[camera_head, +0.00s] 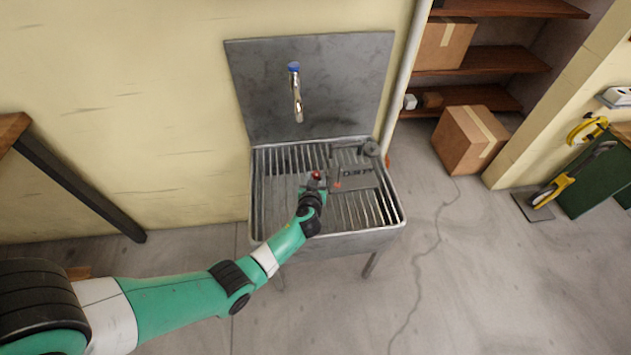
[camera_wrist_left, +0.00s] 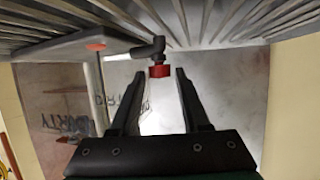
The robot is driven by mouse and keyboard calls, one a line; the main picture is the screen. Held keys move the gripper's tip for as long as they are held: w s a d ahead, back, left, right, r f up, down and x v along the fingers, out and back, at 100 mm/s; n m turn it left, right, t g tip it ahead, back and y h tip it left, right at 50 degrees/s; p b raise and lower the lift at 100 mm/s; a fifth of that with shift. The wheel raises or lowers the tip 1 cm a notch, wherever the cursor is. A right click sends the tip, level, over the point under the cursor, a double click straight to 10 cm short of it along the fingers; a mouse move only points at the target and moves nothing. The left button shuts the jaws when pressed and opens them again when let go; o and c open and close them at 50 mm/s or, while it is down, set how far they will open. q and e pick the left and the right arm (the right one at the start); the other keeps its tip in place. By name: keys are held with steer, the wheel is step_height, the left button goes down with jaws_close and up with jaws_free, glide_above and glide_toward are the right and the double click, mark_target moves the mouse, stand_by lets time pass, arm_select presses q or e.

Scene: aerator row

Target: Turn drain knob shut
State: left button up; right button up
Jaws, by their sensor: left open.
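The red drain knob (camera_head: 316,175) sits at the end of a dark fitting over the slatted metal sink (camera_head: 400,218). It also shows in the left wrist view as a red knob (camera_wrist_left: 159,71) below a dark elbow-shaped fitting (camera_wrist_left: 149,50). My left gripper (camera_head: 313,187) reaches in from the front left, close to the knob. In the left wrist view its two fingers (camera_wrist_left: 159,78) are open, with the knob lined up between their tips. Contact is not visible. My right gripper is not in view.
A grey lettered plate (camera_head: 362,177) lies right of the knob. A faucet with a blue top (camera_head: 294,68) hangs from the metal backsplash (camera_head: 345,75). A pipe (camera_head: 403,75) runs along the wall at right. A cardboard box (camera_head: 468,139) stands farther right.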

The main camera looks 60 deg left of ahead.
arm_select(q)
steer(key=shift+a, duration=0.1)
jaws_close()
